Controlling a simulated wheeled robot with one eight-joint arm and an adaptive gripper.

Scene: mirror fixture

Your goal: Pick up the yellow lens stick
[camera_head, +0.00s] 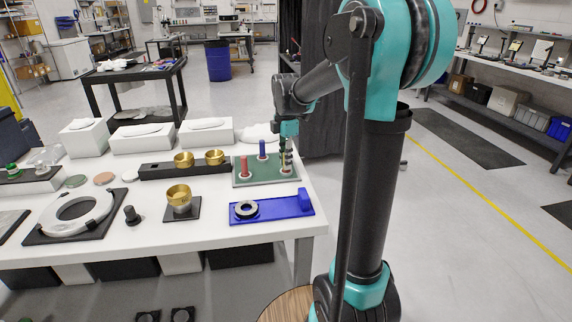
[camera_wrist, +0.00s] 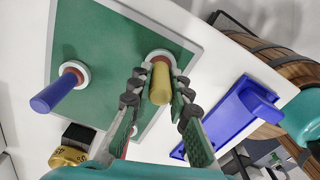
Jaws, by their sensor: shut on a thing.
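The yellow lens stick (camera_wrist: 160,84) stands between my fingers in the wrist view, its base end in a white ring on the green board (camera_wrist: 110,45). My gripper (camera_wrist: 159,78) is shut on the stick, one finger on each side. In the head view my gripper (camera_head: 286,153) is over the right side of the green board and mostly hides the yellow stick. The stick's ring seems to be still on the board; I cannot tell any gap.
A blue stick (camera_head: 262,149) and a red stick (camera_head: 244,167) stand on the same board. A blue fixture (camera_head: 290,207) with a dark ring lies in front. Brass cups (camera_head: 215,157) are to the left. The table's right edge is close by.

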